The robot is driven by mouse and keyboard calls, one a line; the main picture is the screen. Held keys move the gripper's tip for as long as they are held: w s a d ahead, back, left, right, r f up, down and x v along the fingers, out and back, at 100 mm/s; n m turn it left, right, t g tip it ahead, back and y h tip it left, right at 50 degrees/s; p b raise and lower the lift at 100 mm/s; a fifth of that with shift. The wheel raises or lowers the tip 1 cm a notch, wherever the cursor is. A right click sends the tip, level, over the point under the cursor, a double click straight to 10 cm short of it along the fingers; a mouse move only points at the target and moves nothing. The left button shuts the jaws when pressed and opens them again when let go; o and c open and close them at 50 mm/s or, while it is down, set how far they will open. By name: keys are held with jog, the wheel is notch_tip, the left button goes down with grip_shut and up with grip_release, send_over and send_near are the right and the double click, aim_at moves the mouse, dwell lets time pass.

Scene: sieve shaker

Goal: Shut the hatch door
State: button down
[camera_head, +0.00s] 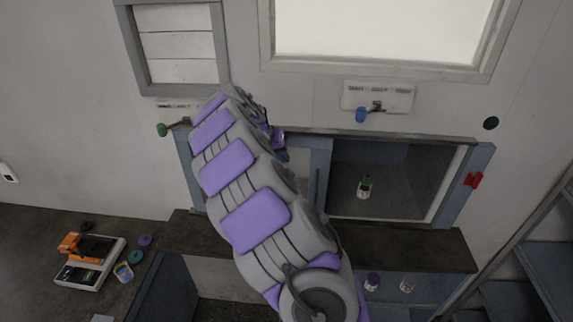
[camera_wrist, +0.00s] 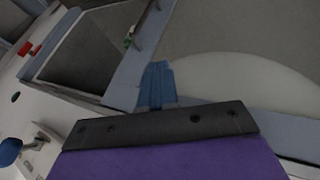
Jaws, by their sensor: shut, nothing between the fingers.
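The hatch is a blue-grey framed cabinet in the wall. Its right part is an open bay (camera_head: 395,175), with a green-capped bottle (camera_head: 366,188) inside. What looks like the hatch door (camera_head: 319,165), a blue-grey framed panel with an upright handle bar, stands left of the bay; my arm hides much of it. The handle (camera_wrist: 150,25) and the bay (camera_wrist: 85,58) also show in the wrist view. My gripper (camera_head: 281,155) is shut and empty, left of the door's blue-grey upright. Its blue fingers (camera_wrist: 157,85) appear close to the panel; contact cannot be told.
A dark ledge (camera_head: 425,250) runs below the hatch. A red latch (camera_head: 473,180) is on the right frame. A blue-knobbed lever (camera_head: 362,114) is above, and a green knob (camera_head: 162,130) at left. A tray (camera_head: 90,263) is on the left counter.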

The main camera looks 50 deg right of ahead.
send_near(310, 172)
jog(key=f, duration=0.4)
jog(key=shift+s, duration=0.2)
jog(key=s+d, duration=0.1)
jog(key=s+d+f+p, duration=0.1)
jog(key=s, duration=0.1)
jog(key=shift+d, duration=0.2)
jog(key=shift+s, duration=0.1)
